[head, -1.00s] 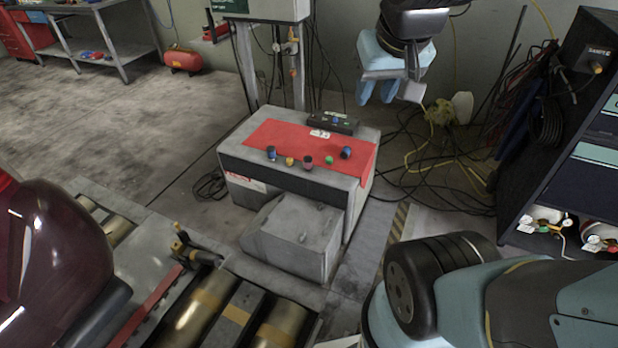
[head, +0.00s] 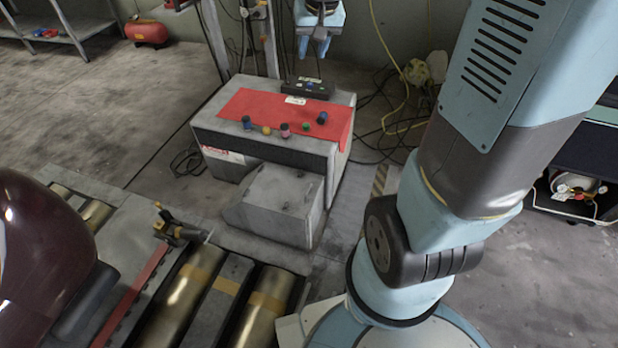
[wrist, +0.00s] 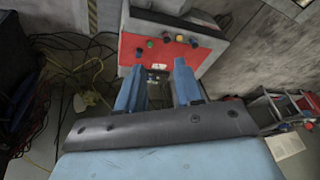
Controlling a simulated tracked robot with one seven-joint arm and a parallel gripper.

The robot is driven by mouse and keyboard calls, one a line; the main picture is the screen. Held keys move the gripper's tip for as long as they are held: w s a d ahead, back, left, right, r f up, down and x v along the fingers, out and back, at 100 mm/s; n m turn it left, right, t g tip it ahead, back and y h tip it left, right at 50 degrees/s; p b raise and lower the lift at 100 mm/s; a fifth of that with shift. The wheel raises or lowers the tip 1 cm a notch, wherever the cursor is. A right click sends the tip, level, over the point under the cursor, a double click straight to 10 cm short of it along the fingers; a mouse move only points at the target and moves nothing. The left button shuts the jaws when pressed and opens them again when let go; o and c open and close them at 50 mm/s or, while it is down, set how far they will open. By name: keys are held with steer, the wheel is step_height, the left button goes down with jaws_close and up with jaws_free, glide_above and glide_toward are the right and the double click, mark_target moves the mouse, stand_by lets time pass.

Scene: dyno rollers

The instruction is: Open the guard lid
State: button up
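The grey control console (head: 205,128) has a red top panel (head: 250,105) with several coloured knobs and buttons along its front. A flat dark box (head: 303,88) with a small light lit on it lies at the panel's back edge; it may carry the guard lid, but I cannot make out a separate lid or hinge. My gripper (head: 313,48) hangs above and behind this box, apart from it. In the wrist view my gripper (wrist: 158,76) has its two blue fingers spread with nothing held. The console's red panel (wrist: 185,56) lies beyond the fingertips, and they partly hide the box.
Loose cables (head: 395,120) lie on the floor right of the console. Rollers (head: 190,290) and a dark red vehicle body (head: 40,250) are at the front left. A post stands behind the console. A dark shelf unit (head: 575,150) is at the right.

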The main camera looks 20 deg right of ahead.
steer(key=w+d+f+m+g, duration=0.1)
steer(key=w+f, duration=0.8)
steer(key=f, duration=0.3)
steer(key=m+g+y, duration=0.1)
steer(key=m+g, duration=0.1)
steer(key=m, duration=0.3)
glide_above(310, 195)
step_height(310, 195, down, 58)
steer(key=shift+f, duration=0.1)
steer(key=shift+c, duration=0.2)
jaws_close()
stand_by(0.4)
